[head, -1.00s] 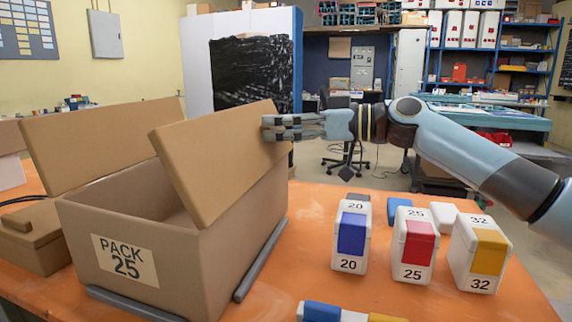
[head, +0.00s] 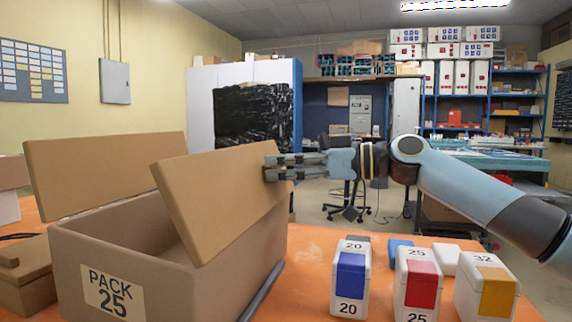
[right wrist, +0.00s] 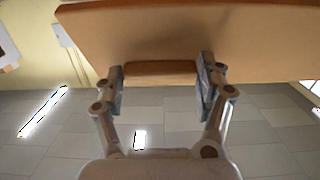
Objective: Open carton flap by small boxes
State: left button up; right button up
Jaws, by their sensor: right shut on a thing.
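The open brown carton (head: 120,245) labelled "PACK 25" stands at the left of the orange table. Its right flap (head: 212,195) is raised and tilts up over the opening. Another flap (head: 100,170) stands up at the carton's back left. My right gripper (head: 272,168) is shut on the right flap at its upper right corner. The right wrist view shows the flap (right wrist: 190,35) filling the top, with a brown edge between the two fingers (right wrist: 160,85). My left gripper is not in view.
The small boxes stand right of the carton: a blue-marked 20 (head: 350,280), a red-marked 25 (head: 420,285) and a yellow-marked 32 (head: 490,285). A grey strip (head: 262,292) lies along the carton's right side. Bare table lies between carton and boxes.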

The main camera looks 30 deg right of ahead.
jog(key=shift+f, duration=0.4)
jog(key=o, duration=1.8)
jog(key=shift+d, duration=0.1)
jog(key=shift+c, duration=0.2)
jog(key=shift+r, duration=0.2)
notch_tip(320, 180, up, 10)
jog(key=shift+f, duration=0.1)
